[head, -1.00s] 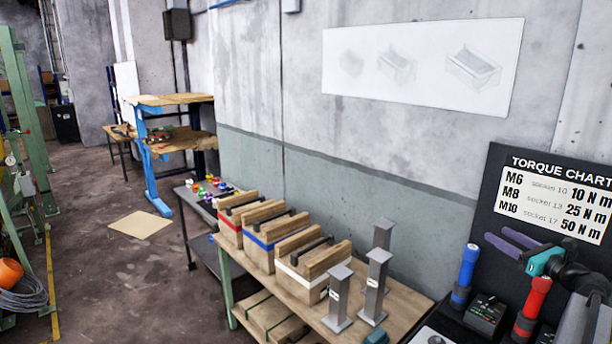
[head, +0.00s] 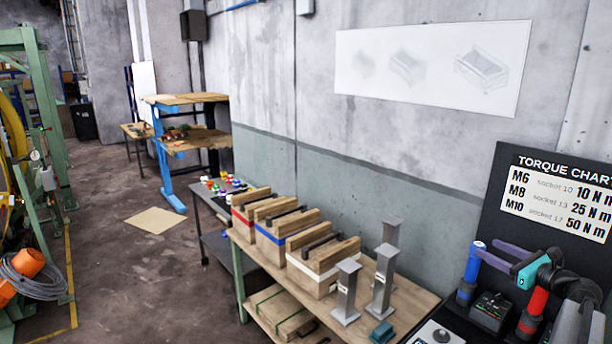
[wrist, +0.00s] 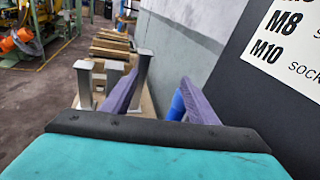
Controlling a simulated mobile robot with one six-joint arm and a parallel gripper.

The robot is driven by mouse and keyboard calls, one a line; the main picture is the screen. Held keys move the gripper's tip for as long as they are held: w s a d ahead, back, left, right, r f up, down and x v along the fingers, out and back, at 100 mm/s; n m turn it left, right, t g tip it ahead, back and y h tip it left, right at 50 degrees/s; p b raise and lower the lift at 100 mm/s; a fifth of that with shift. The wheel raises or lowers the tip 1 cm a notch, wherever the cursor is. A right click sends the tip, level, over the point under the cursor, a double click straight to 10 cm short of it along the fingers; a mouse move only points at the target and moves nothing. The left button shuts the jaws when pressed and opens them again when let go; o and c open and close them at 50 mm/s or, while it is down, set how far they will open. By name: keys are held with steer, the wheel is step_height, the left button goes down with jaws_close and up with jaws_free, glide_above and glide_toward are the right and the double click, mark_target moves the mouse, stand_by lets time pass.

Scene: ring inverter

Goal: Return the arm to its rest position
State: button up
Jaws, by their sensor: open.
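My gripper (head: 502,257) is at the right of the head view, with two purple fingers spread apart and a teal body. It is empty and raised above the dark bench with the tools, in front of the torque chart board. In the wrist view the open fingers of my gripper (wrist: 155,98) point forward past the board, toward the grey metal posts. My dark arm folds down at the right edge of the head view.
A blue-topped tool (head: 472,268) and a red one (head: 533,308) stand below my gripper, near the torque chart (head: 562,200). Grey posts (head: 384,280) and wooden boxes (head: 325,264) stand on the wooden table (head: 407,302). Open floor (head: 130,275) lies left.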

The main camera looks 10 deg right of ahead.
steer(key=w+a+f+n+g+y, duration=0.1)
steer(key=w+a+f+n+g, duration=0.15)
steer(key=a+f, duration=0.45)
steer(key=w+a+f+n+g+y, duration=0.1)
steer(key=w+a+f+n+g, duration=0.1)
steer(key=a+f+n, duration=0.5)
steer(key=s+a+f+n+g+h, duration=0.1)
steer(key=s+a+f+n+g, duration=0.2)
steer(key=a+f, duration=0.45)
steer(key=s+a+f+n+g, duration=0.1)
steer(key=a+f+n+g, duration=0.3)
steer(key=a, duration=0.7)
steer(key=s+a+f+n+g+h, duration=0.1)
steer(key=s+a+f+n+g, duration=0.15)
steer(key=a+f+n, duration=0.55)
steer(key=s+a+f+n+g+h, duration=0.1)
steer(key=s+a+f+n+h, duration=0.15)
steer(key=s+a, duration=0.25)
steer(key=s+a+f+n+g+h, duration=0.1)
steer(key=s+a+f+n, duration=0.2)
steer(key=s+a+n, duration=0.15)
steer(key=s+f+g+b, duration=0.6)
steer(key=s+f+b, duration=0.4)
steer(key=s+f, duration=1.6)
step_height(320, 180, down, 3)
steer(key=shift+s+r, duration=0.15)
steer(key=shift+h, duration=0.25)
